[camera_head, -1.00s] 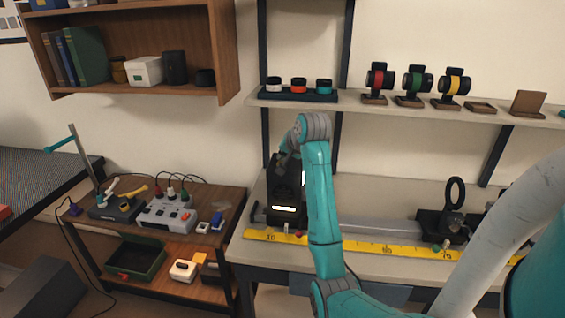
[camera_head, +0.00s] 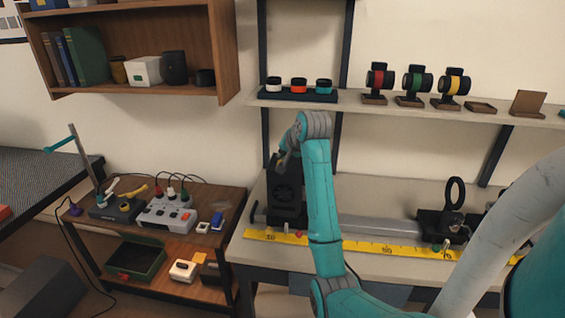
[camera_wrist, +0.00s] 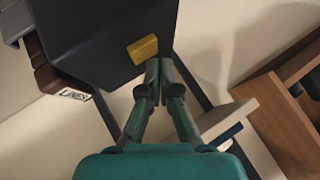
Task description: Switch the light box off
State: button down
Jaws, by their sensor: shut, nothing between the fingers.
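The light box is the black upright housing (camera_head: 285,196) at the left end of the bench rail. Its front shows no glow. In the wrist view the dark box (camera_wrist: 105,35) fills the upper left, with a yellow switch (camera_wrist: 143,49) on its face near the lower right edge. My gripper (camera_wrist: 158,66) is shut and empty, its fingertips close beside the switch; I cannot tell whether they touch it. In the head view my wrist is above the top of the box and my fingers are mostly hidden.
A yellow ruler (camera_head: 375,248) lies along the bench front. A lens holder (camera_head: 452,208) stands on the rail to the right. The shelf above carries three coloured rings on a dark tray (camera_head: 298,95) and several mounted lenses. A low wooden cart (camera_head: 165,220) with a power strip stands left.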

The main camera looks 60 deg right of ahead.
jog(key=shift+r, duration=3)
jog(key=shift+s, duration=0.1)
